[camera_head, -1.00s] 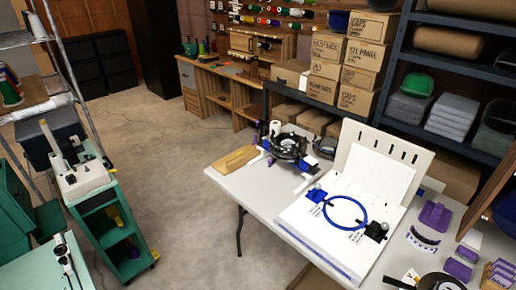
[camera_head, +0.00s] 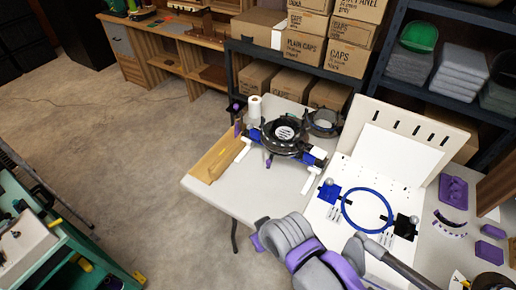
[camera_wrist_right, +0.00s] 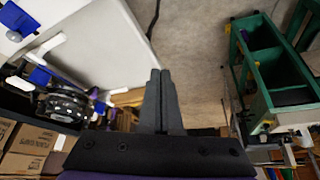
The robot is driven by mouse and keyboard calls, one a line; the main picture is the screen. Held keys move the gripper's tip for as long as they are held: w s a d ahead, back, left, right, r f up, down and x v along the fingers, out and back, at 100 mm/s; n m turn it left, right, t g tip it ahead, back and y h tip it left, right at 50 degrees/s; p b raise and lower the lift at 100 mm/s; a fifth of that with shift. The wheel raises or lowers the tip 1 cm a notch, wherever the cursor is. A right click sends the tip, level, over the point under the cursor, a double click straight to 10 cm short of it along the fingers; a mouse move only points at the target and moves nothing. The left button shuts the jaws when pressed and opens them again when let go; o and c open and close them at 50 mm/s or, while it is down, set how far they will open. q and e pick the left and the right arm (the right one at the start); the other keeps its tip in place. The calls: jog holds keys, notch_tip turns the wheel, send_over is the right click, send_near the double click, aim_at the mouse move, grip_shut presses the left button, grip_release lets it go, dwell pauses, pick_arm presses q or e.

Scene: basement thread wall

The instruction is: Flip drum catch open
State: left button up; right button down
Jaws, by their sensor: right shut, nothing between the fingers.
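The black ring-shaped cap drum (camera_head: 284,133) stands on a white stand with blue clamps near the far left part of the pale table. Small purple parts show at its front (camera_head: 268,158) and left side; which of them is the catch I cannot tell. The drum also shows at the left of the right wrist view (camera_wrist_right: 65,105). My right gripper (camera_wrist_right: 160,75) is shut and empty, apart from the drum. In the head view my right arm crosses the table's front edge, but its fingers cannot be made out. My left gripper is not in view.
A blue hoop (camera_head: 367,208) lies on a white board (camera_head: 330,240) right of the drum. Cardboard boxes (camera_head: 308,48) and a shelf stand behind. A green cart (camera_head: 60,245) is at the left; the floor between is clear.

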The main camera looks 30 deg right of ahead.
jog(key=shift+w, duration=0.25)
jog(key=shift+s, duration=0.15)
jog(key=w+d+m+t+b, duration=0.1)
jog(key=w+d+m, duration=0.3)
jog(key=d, duration=0.8)
jog(key=w+d+m+t+b, duration=0.1)
jog(key=w+d+m+b, duration=0.1)
jog(key=w+d+m, duration=0.3)
jog(key=w+d, duration=0.4)
jog(key=d, duration=0.2)
jog(key=shift+d+f, duration=0.2)
jog(key=shift+d, duration=0.2)
